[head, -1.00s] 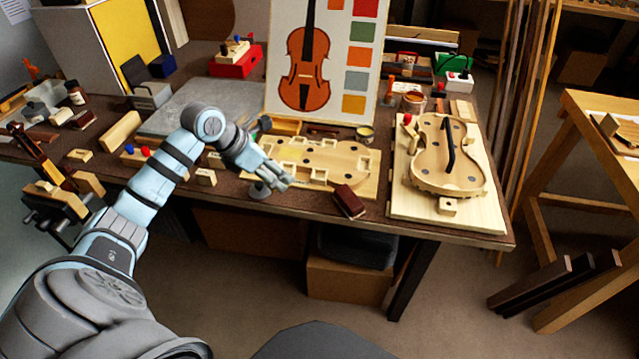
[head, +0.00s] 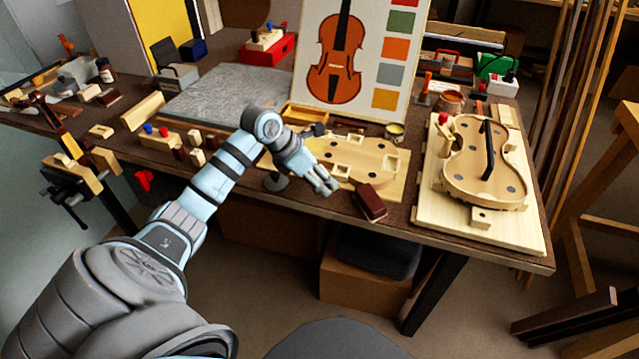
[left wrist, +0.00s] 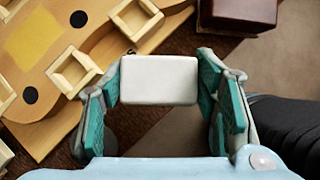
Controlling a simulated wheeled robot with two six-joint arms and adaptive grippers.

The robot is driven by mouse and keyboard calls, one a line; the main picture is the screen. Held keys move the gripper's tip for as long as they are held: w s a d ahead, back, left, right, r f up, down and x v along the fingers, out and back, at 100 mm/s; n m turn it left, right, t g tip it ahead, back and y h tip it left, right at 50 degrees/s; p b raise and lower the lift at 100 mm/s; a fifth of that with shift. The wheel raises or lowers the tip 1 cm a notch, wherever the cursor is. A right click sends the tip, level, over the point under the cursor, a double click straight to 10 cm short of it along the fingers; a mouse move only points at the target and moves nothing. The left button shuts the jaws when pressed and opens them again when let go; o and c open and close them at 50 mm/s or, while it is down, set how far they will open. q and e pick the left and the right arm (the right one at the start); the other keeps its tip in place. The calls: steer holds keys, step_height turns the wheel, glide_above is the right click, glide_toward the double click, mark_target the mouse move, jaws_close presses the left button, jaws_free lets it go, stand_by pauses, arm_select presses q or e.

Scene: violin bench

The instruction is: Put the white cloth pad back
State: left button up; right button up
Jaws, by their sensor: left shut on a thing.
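My left gripper (head: 326,184) is over the bench's front edge, in front of the violin mould board (head: 390,185) and left of a dark red-brown block (head: 369,202). In the left wrist view the gripper (left wrist: 160,82) is shut on the white cloth pad (left wrist: 160,80), a small rounded white block held between the teal-lined fingers. The pad is hidden by the hand in the head view. The mould board (left wrist: 50,140) and the red-brown block (left wrist: 238,12) show beyond the pad in the left wrist view. My right gripper is not in view.
A grey slab (head: 225,95) lies behind my arm. A violin body on a pale board (head: 440,225) takes the bench's right end. A violin picture panel (head: 310,50) stands at the back. Small wooden blocks crowd the left side. Bare bench edge (head: 310,197) shows near the gripper.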

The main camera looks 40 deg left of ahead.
arm_select(q)
step_height(320, 180, down, 2)
steer(key=shift+s+f, duration=0.1)
steer(key=shift+s, duration=0.05)
steer(key=shift+f, duration=0.3)
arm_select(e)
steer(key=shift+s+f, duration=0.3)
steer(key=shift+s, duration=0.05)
arm_select(q)
steer(key=shift+f+b, duration=0.1)
steer(key=shift+b, duration=0.2)
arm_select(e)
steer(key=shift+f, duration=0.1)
arm_select(q)
steer(key=o, duration=1.1)
